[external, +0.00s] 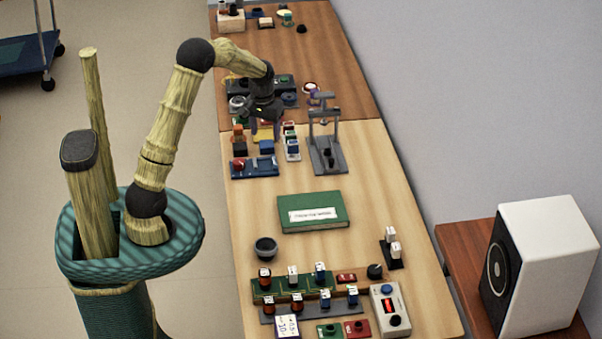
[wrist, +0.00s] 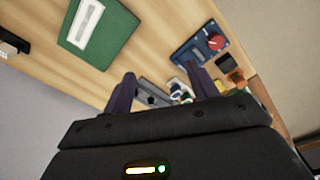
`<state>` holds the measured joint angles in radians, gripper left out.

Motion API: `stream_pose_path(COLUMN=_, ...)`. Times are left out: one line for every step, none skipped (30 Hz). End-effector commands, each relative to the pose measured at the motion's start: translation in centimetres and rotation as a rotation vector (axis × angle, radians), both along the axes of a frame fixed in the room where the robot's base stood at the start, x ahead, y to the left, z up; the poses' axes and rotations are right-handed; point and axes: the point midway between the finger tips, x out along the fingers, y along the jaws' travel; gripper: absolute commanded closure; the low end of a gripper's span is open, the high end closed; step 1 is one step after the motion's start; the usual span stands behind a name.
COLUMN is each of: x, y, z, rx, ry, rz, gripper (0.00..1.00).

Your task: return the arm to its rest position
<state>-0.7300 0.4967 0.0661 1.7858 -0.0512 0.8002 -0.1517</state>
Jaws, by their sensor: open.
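My arm reaches from my base over the wooden table in the external view. My gripper (external: 265,132) hangs over the far half of the table, fingers pointing down, above a cluster of small blocks and devices. In the wrist view, the two dark fingers of my gripper (wrist: 162,84) are spread apart with nothing held between them. Small parts and a grey stand (wrist: 152,92) show beyond the fingers there. The exact height of the fingertips above the parts is hard to tell.
A blue device with a red knob (external: 254,167) and a grey stand (external: 326,150) are close to my gripper. A green book (external: 313,212) lies mid-table. A dark bowl (external: 265,249) and several small parts stand nearer. A white speaker (external: 548,262) stands at right.

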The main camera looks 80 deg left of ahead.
Motion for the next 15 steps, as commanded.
stream_pose_path(x=0.9, y=-3.2, z=0.8, rx=0.008, ry=-0.008, rz=-0.073, gripper=0.41)
stream_pose_path(x=1.3, y=-4.9, z=1.1, rx=0.013, ry=-0.013, rz=-0.113, gripper=0.41)
stream_pose_path(x=1.8, y=-7.1, z=1.4, rx=0.019, ry=-0.021, rz=-0.168, gripper=0.41)
stream_pose_path(x=2.0, y=-8.8, z=1.6, rx=0.025, ry=-0.026, rz=-0.21, gripper=0.41)
stream_pose_path(x=2.1, y=-10.5, z=1.8, rx=0.029, ry=-0.032, rz=-0.251, gripper=0.41)
stream_pose_path(x=2.2, y=-12.7, z=2.1, rx=0.034, ry=-0.04, rz=-0.306, gripper=0.41)
stream_pose_path(x=2.2, y=-14.4, z=2.3, rx=0.04, ry=-0.047, rz=-0.347, gripper=0.41)
stream_pose_path(x=2.0, y=-16.0, z=2.5, rx=0.043, ry=-0.052, rz=-0.389, gripper=0.41)
stream_pose_path(x=1.8, y=-18.1, z=2.7, rx=0.049, ry=-0.061, rz=-0.444, gripper=0.41)
stream_pose_path(x=1.5, y=-19.7, z=2.8, rx=0.055, ry=-0.068, rz=-0.485, gripper=0.41)
stream_pose_path(x=1.1, y=-21.2, z=3.0, rx=0.059, ry=-0.073, rz=-0.526, gripper=0.41)
stream_pose_path(x=0.5, y=-23.2, z=3.1, rx=0.064, ry=-0.082, rz=-0.583, gripper=0.41)
stream_pose_path(x=0.0, y=-24.6, z=3.2, rx=0.068, ry=-0.09, rz=-0.626, gripper=0.41)
stream_pose_path(x=-0.6, y=-26.0, z=3.3, rx=0.072, ry=-0.097, rz=-0.668, gripper=0.41)
stream_pose_path(x=-1.4, y=-27.8, z=3.4, rx=0.077, ry=-0.106, rz=-0.723, gripper=0.41)
